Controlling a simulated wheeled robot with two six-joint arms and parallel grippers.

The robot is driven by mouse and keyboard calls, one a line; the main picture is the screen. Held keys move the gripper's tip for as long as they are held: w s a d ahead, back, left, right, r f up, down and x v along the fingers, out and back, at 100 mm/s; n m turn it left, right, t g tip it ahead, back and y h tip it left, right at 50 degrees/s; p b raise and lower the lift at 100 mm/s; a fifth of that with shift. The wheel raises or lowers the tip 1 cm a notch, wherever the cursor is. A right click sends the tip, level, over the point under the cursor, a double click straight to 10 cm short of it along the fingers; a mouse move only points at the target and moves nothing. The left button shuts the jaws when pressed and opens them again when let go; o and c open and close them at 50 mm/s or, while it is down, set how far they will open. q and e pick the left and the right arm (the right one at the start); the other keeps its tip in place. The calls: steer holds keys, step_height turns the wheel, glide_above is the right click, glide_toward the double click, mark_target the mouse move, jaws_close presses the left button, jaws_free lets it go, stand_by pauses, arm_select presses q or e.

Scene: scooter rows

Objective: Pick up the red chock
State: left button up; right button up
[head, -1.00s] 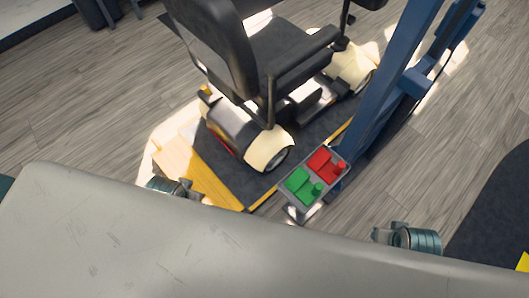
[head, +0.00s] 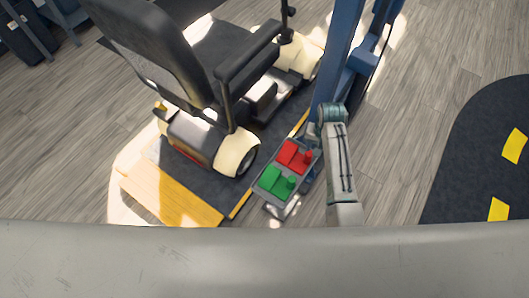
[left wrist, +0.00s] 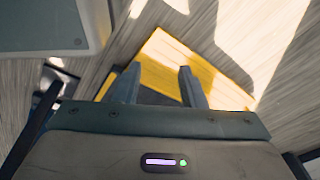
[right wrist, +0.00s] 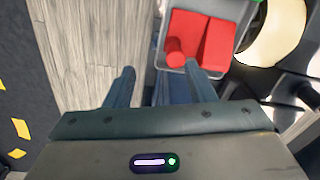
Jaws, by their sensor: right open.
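The red chock (head: 293,156), a block with a round knob, sits in a grey tray (head: 262,194) beside the blue post. A matching green chock (head: 277,182) sits next to it, nearer me. My right gripper (head: 313,132) is just beyond and right of the red chock. In the right wrist view the red chock (right wrist: 203,40) lies ahead and right of the right gripper (right wrist: 160,71), whose fingers are apart and empty. My left gripper (left wrist: 160,71) is open and empty above the yellow ramp; it is out of the head view.
A blue post (head: 338,55) rises right behind the tray, close to my right arm. A mobility scooter (head: 205,137) stands on a dark platform with a yellow ramp (head: 170,195) to the left. Wooden floor (head: 440,60) is clear to the right.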

mark_target(309, 153)
steer(key=shift+w+a+r, duration=0.1)
steer(key=shift+w+a, duration=0.7)
steer(key=shift+w, duration=0.3)
step_height(309, 153, down, 5)
steer(key=shift+w+a+r, duration=0.1)
step_height(309, 153, down, 6)
steer(key=shift+w+r+b, duration=0.1)
steer(key=shift+r+b, duration=0.15)
steer(key=shift+b, duration=0.3)
steer(key=shift+f, duration=0.2)
steer(key=shift+c, duration=0.7)
arm_select(q)
steer(key=shift+d+f, duration=0.15)
arm_select(e)
jaws_close()
